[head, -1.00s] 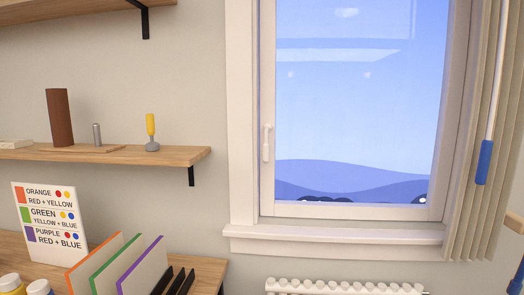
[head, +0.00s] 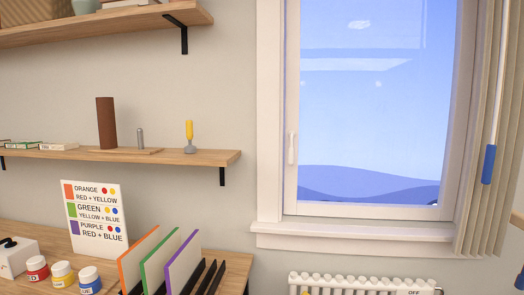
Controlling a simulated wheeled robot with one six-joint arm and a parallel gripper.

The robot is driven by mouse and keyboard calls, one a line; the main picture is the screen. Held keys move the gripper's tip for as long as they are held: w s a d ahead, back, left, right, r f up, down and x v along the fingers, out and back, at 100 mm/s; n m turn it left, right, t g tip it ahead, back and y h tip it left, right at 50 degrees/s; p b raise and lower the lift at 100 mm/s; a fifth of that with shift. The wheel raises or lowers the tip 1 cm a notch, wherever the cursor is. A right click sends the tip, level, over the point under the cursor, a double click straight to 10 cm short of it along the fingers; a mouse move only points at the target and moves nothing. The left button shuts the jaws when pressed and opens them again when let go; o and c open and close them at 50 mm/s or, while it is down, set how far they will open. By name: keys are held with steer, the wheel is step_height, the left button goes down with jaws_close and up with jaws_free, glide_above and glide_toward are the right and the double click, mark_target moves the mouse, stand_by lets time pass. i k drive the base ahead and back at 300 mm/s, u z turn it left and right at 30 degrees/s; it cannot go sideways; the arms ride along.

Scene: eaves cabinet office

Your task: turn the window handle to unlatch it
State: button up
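The window handle (head: 291,148) is small and white. It sits on the left side of the white window frame (head: 370,212) and points straight up and down. The window looks shut, with blue sky and hills behind the glass (head: 370,120). My gripper is not in view, so its state does not show.
A white sill (head: 350,240) juts out below the window, above a white radiator (head: 360,284). Vertical blinds (head: 486,200) and a wand with a blue grip (head: 489,165) hang at the right. Wall shelves (head: 205,157) and a desk with upright panels (head: 185,262) stand left.

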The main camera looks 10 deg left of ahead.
mark_target(293, 133)
steer(key=i, duration=0.9)
steer(key=z, duration=0.4)
